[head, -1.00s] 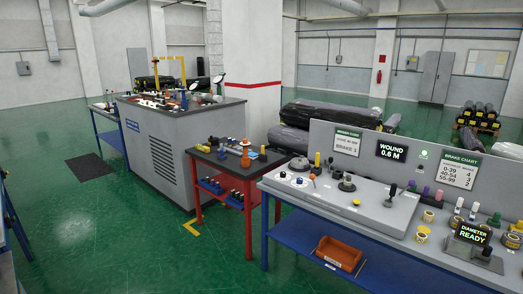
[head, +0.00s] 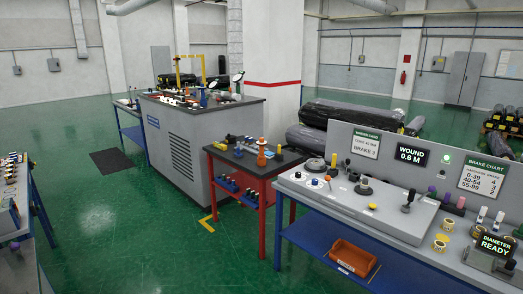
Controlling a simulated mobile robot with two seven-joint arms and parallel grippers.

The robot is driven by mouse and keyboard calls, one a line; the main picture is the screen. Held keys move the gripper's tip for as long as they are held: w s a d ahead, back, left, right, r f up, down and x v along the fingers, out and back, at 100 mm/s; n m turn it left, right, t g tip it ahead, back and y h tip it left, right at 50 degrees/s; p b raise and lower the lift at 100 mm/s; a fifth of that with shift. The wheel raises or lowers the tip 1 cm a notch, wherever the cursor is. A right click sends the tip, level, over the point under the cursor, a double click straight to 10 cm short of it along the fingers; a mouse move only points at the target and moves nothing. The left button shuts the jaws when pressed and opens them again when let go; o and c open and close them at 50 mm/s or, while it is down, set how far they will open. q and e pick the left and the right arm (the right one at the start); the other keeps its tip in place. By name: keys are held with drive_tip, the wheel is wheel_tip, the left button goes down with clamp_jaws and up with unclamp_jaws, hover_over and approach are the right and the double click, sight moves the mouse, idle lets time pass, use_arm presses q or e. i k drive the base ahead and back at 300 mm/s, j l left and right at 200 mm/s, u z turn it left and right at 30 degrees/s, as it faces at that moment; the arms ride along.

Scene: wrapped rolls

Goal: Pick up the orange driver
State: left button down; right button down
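A small upright orange object (head: 262,153) stands near the right front of the dark top of the red tool cart (head: 263,216). It is too small to tell whether it is the orange driver. Other small tools, some with orange or yellow parts, lie around it on the cart top. Neither of my grippers shows in the head view.
A grey console bench (head: 335,213) with dials and displays stands at the right, with an orange bin (head: 353,257) on its blue lower shelf. A grey machine cabinet (head: 180,150) stands behind the cart. Another bench (head: 15,200) is at the left edge. Green floor (head: 130,235) is clear between.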

sight(260, 155)
drive_tip(key=i, duration=1.3)
drive_tip(key=i+j+u, duration=0.1)
drive_tip(key=i, duration=1.15)
drive_tip(key=i+l, duration=0.1)
drive_tip(key=i, duration=1.2)
drive_tip(key=i+u, duration=0.1)
drive_tip(key=i, duration=1.15)
